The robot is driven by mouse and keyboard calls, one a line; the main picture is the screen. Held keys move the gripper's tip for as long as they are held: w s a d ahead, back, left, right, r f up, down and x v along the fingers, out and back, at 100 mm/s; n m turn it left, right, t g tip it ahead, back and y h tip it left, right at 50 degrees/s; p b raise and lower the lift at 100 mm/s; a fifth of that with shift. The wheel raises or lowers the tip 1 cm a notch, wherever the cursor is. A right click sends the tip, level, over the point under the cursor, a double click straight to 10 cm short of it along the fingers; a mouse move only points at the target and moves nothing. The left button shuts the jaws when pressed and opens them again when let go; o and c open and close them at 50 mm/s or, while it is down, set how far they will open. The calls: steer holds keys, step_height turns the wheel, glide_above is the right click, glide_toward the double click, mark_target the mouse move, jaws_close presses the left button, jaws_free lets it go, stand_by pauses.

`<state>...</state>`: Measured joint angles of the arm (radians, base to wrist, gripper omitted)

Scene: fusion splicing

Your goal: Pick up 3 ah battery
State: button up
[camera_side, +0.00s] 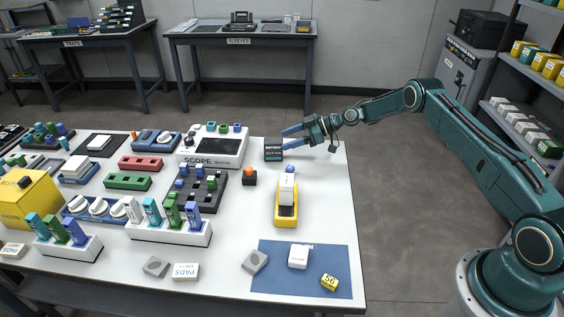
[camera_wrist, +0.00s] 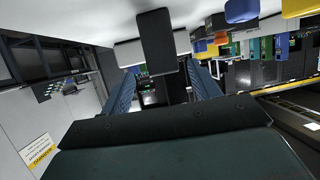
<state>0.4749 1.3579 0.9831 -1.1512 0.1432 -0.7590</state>
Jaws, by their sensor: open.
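A dark box-shaped block (camera_side: 273,150) stands upright at the far right of the white table; it looks like the battery, but I cannot read its label. My gripper (camera_side: 283,140) is open and reaches in level from the right, its two blue fingers beside the block's right side. In the wrist view, which is upside down, the dark block (camera_wrist: 155,42) shows ahead between the fingers of my gripper (camera_wrist: 160,68). The fingers look apart from it, and nothing is held. Whether the tips overlap the block's sides is hard to tell.
The white SCOPE box (camera_side: 212,150) stands just left of the block. A black item with an orange knob (camera_side: 249,177) and a yellow holder (camera_side: 287,212) stand nearer the front. The blue mat (camera_side: 270,285) lies front right. The table's right edge is close to my gripper.

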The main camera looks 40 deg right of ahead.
mark_target(273, 144)
steer(key=shift+w+a+f, duration=0.15)
steer(key=shift+w+a, duration=0.1)
steer(key=shift+a, duration=0.1)
steer(key=shift+x, duration=2.55)
steer(key=shift+s+a+f, duration=0.1)
steer(key=shift+s, duration=0.1)
steer(key=shift+c, duration=0.2)
steer(key=c, duration=1.2)
step_height(273, 144, up, 20)
